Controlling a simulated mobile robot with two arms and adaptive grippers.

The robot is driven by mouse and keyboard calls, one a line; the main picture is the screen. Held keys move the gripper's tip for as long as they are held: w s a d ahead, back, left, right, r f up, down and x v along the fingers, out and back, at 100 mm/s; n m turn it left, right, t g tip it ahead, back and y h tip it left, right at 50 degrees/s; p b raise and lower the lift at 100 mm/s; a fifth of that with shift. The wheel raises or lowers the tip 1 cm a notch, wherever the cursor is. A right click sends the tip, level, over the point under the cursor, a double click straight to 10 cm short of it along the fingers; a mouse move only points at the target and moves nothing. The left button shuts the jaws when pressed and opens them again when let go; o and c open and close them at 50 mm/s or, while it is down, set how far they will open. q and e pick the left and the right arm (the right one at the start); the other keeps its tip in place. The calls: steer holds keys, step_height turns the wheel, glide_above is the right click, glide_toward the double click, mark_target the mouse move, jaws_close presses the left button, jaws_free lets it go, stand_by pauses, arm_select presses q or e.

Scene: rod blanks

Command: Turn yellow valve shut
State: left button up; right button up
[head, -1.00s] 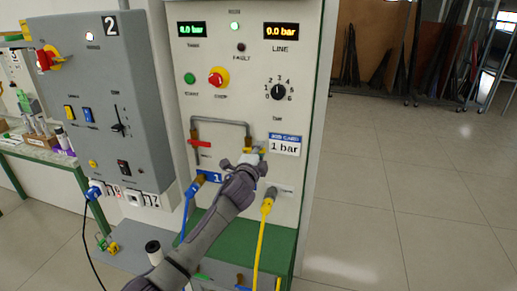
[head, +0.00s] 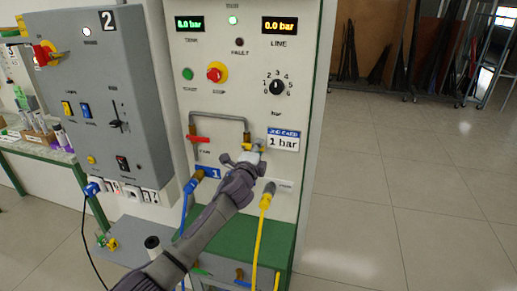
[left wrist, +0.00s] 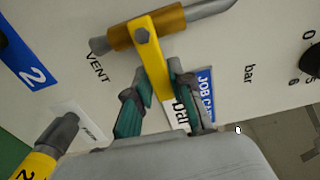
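The yellow valve (head: 258,148) sits on the panel at the right end of the grey pipe loop, left of the job card (head: 283,141). In the left wrist view its yellow lever (left wrist: 153,65) hangs from a brass body (left wrist: 146,27) above the word VENT. My left gripper (head: 249,156) is at this lever and partly hides it in the head view. In the left wrist view the teal fingers (left wrist: 159,76) lean inward, one on each side of the lever, and look closed on it. My right gripper is not in view.
A red-handled valve (head: 199,140) is at the left of the pipe loop. A blue hose (head: 190,187) and yellow hose (head: 266,200) plug in below. The line display (head: 281,27) reads 0.0 bar; the job card says 1 bar. Open floor lies right.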

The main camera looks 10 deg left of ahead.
arm_select(q)
steer(key=shift+o, duration=1.4)
steer(key=s, duration=1.2)
steer(key=shift+a, duration=0.2)
